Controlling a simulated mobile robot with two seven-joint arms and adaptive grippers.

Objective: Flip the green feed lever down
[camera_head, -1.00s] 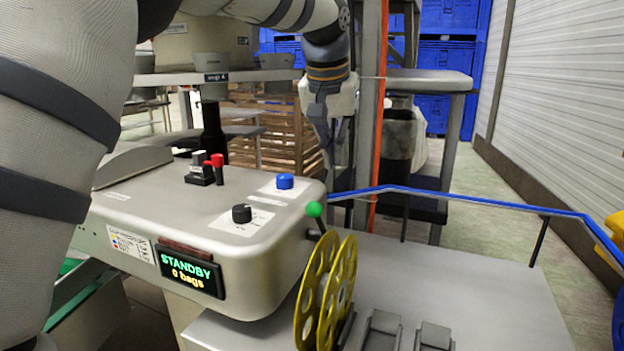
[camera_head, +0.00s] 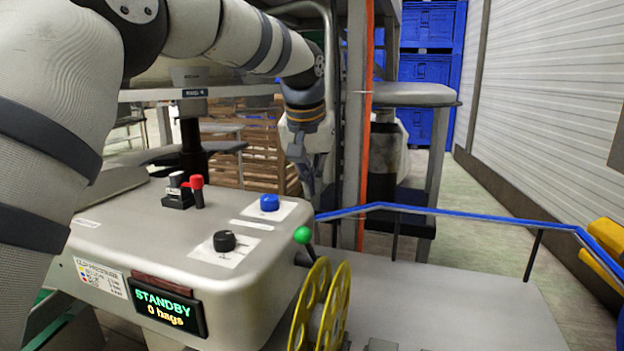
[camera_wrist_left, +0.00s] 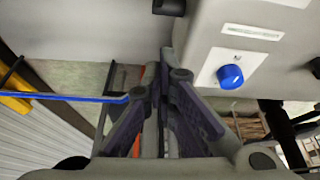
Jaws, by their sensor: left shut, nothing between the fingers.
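The green feed lever (camera_head: 302,236) has a green ball on a dark stem at the right side of the clipper machine (camera_head: 170,235). It points up and leans slightly left in the head view. My left gripper (camera_head: 311,190) hangs behind the machine's far right corner, apart from the lever. It is shut and empty; its fingers (camera_wrist_left: 165,85) also show in the left wrist view, near the machine's edge. I cannot pick out the green ball in the wrist view. My right gripper is not in view.
A blue knob (camera_head: 269,202), a black knob (camera_head: 224,241) and a red-topped switch (camera_head: 197,190) stand on the machine. A yellow reel (camera_head: 322,310) is just below the lever. A blue rail (camera_head: 450,212) runs right over a clear grey table (camera_head: 470,300).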

